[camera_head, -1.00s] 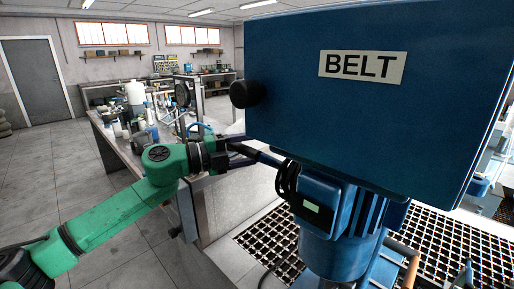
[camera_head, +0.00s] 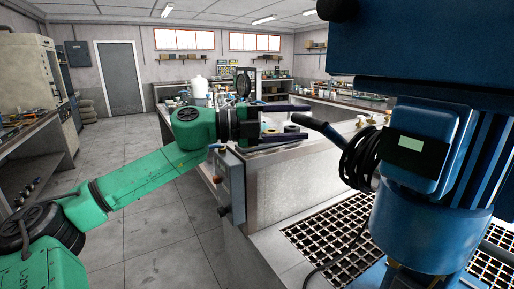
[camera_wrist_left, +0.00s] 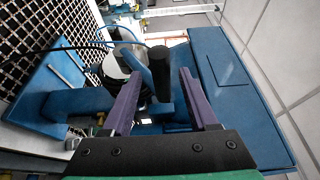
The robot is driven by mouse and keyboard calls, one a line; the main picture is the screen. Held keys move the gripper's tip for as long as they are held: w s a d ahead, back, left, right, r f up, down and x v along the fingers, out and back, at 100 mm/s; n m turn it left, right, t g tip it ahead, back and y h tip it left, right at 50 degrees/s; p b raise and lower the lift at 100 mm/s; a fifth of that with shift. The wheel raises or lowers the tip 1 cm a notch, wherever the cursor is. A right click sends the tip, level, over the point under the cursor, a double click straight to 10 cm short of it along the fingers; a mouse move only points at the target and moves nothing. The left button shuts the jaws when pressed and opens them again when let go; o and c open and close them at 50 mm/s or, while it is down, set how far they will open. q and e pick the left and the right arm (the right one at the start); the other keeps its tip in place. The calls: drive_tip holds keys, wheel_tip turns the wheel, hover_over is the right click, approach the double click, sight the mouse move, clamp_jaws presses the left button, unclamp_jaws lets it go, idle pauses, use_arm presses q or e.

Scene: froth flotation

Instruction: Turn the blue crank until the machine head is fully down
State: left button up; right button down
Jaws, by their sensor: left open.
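The blue machine head fills the right of the head view, with a blue motor body (camera_head: 430,205) and a blue box (camera_head: 430,45) above it. My left gripper (camera_head: 304,122) is open beside it, fingers pointing right. The black handle (camera_head: 322,127) of the crank is at its fingertips. In the left wrist view, this black handle (camera_wrist_left: 160,72) stands between the two open purple fingers (camera_wrist_left: 158,85), and blue crank parts show behind it. I cannot tell whether a finger touches it. My right gripper is not in view.
A black metal grate (camera_head: 330,232) lies below the machine. Coiled black cable (camera_head: 360,155) hangs on the motor's left side. A grey bench (camera_head: 285,185) with a control box stands behind my gripper. Open floor (camera_head: 145,235) lies to the left.

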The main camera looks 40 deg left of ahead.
use_arm(q)
drive_tip(key=b+v, duration=0.8)
drive_tip(key=shift+a, duration=0.15)
